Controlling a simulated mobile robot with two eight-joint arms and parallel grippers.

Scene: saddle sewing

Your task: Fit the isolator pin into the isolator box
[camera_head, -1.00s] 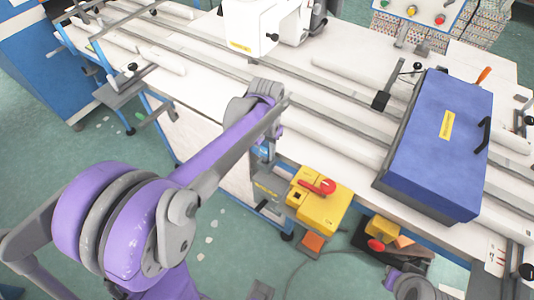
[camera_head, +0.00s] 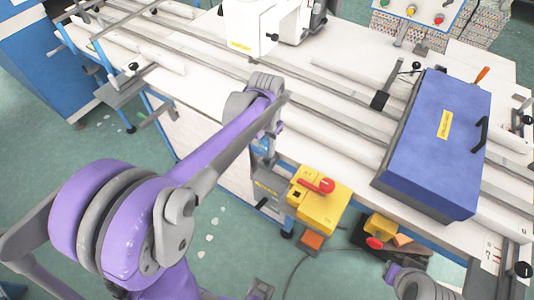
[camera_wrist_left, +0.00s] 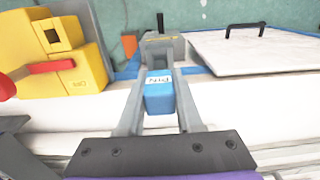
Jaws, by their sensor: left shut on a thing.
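The isolator pin is a blue block marked "PIN" (camera_wrist_left: 159,94), held between the two grey fingers of my left gripper (camera_wrist_left: 158,100) in the left wrist view. In the head view, a small blue patch of it (camera_head: 264,144) shows below my left wrist, mostly hidden by the gripper. The isolator box (camera_head: 318,209) is yellow with a red handle and stands right of the gripper at the table's front edge. In the left wrist view the box (camera_wrist_left: 58,62) is at the left, with a dark square hole in its face. The pin is apart from the box. My right gripper is not seen.
A blue case (camera_head: 437,150) lies on the table to the right. A smaller yellow unit with a red knob (camera_head: 380,231) is below.

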